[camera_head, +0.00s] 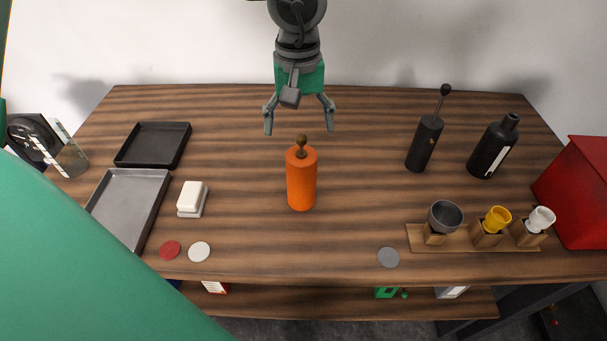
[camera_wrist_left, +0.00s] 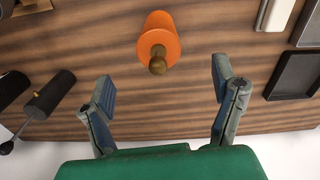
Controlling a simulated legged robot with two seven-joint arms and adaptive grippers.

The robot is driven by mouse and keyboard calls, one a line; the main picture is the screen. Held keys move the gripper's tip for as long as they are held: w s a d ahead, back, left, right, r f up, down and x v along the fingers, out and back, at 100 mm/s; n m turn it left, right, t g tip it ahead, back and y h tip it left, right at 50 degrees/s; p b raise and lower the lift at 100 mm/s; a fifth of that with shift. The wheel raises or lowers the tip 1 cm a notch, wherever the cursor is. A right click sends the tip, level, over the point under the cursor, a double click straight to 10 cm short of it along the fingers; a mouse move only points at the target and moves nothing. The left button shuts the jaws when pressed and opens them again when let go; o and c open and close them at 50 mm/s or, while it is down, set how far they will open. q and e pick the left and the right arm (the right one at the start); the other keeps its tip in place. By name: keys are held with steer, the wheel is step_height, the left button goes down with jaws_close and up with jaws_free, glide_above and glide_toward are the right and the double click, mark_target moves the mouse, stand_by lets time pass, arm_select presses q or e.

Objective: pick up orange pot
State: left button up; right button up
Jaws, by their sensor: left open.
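The orange pot (camera_head: 301,185), a tall cylinder with a brown knob on top, stands upright near the middle of the wooden table. My left gripper (camera_head: 299,131) is open and empty, its two fingers spread on the far side of the pot, apart from it. In the left wrist view the orange pot (camera_wrist_left: 160,36) shows ahead of the open left gripper (camera_wrist_left: 163,88), roughly in line with the gap between the fingers, knob towards the camera. My right gripper is not in view.
A black bottle-like grinder (camera_head: 424,143) and a black bottle (camera_head: 494,148) stand right. A wooden rack (camera_head: 470,243) holds cups at front right, near a red box (camera_head: 580,190). Trays (camera_head: 128,208) and a white-topped dish (camera_head: 192,197) lie left. Table around the pot is clear.

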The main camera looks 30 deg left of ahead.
mark_target(301, 154)
arm_select(q)
steer(key=f, duration=0.2)
steer(key=w+f, duration=0.1)
steer(key=f, duration=0.2)
steer(key=shift+w+d, duration=0.15)
steer(key=shift+f, duration=0.3)
steer(key=f, duration=0.4)
steer(key=shift+a+f, duration=0.3)
steer(key=shift+r, duration=0.1)
steer(key=c, duration=1.8)
